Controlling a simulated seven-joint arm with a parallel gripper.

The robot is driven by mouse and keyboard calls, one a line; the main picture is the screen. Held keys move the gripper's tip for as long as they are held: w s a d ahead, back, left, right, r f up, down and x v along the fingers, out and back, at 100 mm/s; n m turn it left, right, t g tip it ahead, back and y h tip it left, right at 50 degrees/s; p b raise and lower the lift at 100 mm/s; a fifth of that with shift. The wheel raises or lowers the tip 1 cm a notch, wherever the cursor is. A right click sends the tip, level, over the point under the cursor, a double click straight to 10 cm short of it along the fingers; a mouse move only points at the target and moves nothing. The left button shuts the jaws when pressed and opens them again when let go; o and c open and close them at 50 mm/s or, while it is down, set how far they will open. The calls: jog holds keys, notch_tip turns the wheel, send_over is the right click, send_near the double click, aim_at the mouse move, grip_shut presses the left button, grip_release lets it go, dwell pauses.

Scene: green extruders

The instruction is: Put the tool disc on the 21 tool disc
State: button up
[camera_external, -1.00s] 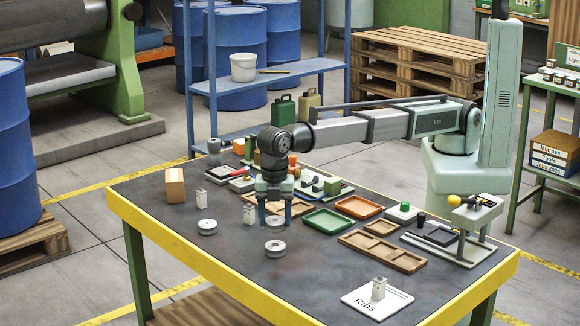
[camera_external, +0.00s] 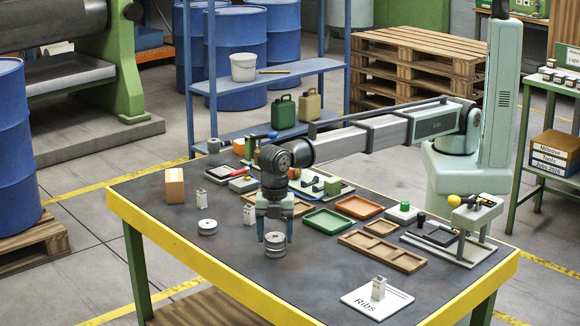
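My gripper (camera_external: 276,240) points down at the near middle of the table. Its fingers stand on both sides of a grey tool disc (camera_external: 275,238) and appear shut on it. This disc is right above another grey disc (camera_external: 275,251) lying on the table, and the two look stacked. Whether they fully touch is too small to tell. A further grey disc (camera_external: 207,227) lies flat to the left, apart from the gripper. The number on any disc cannot be read.
Small light blocks (camera_external: 249,216) (camera_external: 202,199) stand left of my gripper, with a cardboard box (camera_external: 175,186) farther left. Green (camera_external: 322,219) and orange trays (camera_external: 359,206) and a wooden tray (camera_external: 381,251) lie right. A white card (camera_external: 364,306) with a metal block lies near the front edge.

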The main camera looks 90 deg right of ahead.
aim_at(275, 236)
jog(key=shift+o, duration=1.3)
notch_tip(275, 236, up, 12)
jog(key=shift+r, duration=0.15)
